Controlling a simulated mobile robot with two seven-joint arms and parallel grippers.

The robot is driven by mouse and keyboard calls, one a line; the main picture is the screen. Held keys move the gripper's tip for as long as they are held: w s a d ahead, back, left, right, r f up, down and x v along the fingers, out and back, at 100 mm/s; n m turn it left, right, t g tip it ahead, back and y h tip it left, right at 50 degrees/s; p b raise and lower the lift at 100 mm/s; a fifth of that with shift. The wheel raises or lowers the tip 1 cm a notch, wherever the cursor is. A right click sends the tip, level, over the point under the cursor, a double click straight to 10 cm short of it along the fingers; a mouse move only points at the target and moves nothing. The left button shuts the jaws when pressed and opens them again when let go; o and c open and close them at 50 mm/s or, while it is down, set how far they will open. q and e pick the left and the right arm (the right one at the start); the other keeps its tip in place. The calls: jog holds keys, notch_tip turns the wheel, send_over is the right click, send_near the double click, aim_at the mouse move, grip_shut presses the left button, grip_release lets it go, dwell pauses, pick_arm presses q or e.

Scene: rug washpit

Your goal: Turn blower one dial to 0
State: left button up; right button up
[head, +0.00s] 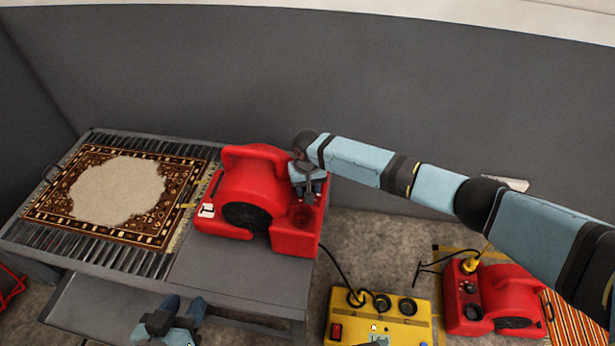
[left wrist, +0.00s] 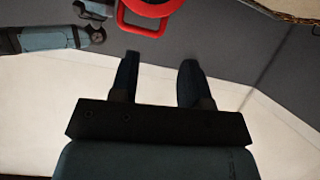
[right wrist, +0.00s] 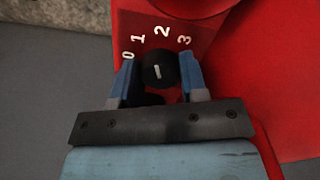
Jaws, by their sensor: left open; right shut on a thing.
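A red blower (head: 250,190) stands on the right end of the slatted table. Its black dial (right wrist: 160,70) shows in the right wrist view, with white numbers 0 to 3 around its far side. The dial's short white mark is nearly upright, leaning slightly left, roughly between 1 and 2. My right gripper (head: 308,193) is shut on this dial, one finger on each side; it also shows in the right wrist view (right wrist: 160,82). In the head view the gripper hides the dial. My left gripper (head: 184,303) is open and empty in front of the table.
A patterned rug (head: 60,210) lies on the slatted table (head: 225,278). A second red blower (head: 490,295) stands on the floor at right, beside a yellow box (head: 375,322) with round black parts. A black cable runs from the table blower's side towards the box.

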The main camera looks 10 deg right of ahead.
jog(key=shift+r+n+p, duration=0.2)
jog(key=shift+n+p, duration=0.8)
jog(key=shift+p, duration=1.25)
jog(key=shift+n+p, duration=0.65)
jog(key=shift+n, duration=0.05)
jog(key=shift+f+n+p, duration=0.15)
jog(key=shift+n+p, duration=0.15)
jog(key=shift+n, duration=0.6)
jog(key=n+p, duration=0.1)
jog(key=n, duration=0.2)
jog(key=shift+n, duration=0.3)
jog(key=n, duration=0.3)
jog(key=shift+n, duration=0.3)
pick_arm(q)
jog(key=shift+s+a+r+g+y, duration=0.2)
jog(key=shift+s+a+g+y, duration=0.05)
jog(key=shift+a+g, duration=0.15)
jog(key=shift+s+a+r+g+y, duration=0.2)
jog(key=shift+a+g+y, duration=0.05)
jog(key=shift+a+g, duration=0.15)
pick_arm(e)
jog(key=shift+n, duration=0.5)
pick_arm(q)
jog(key=shift+r, duration=0.1)
pick_arm(e)
jog(key=o, duration=0.7)
jog(key=shift+c, duration=0.2)
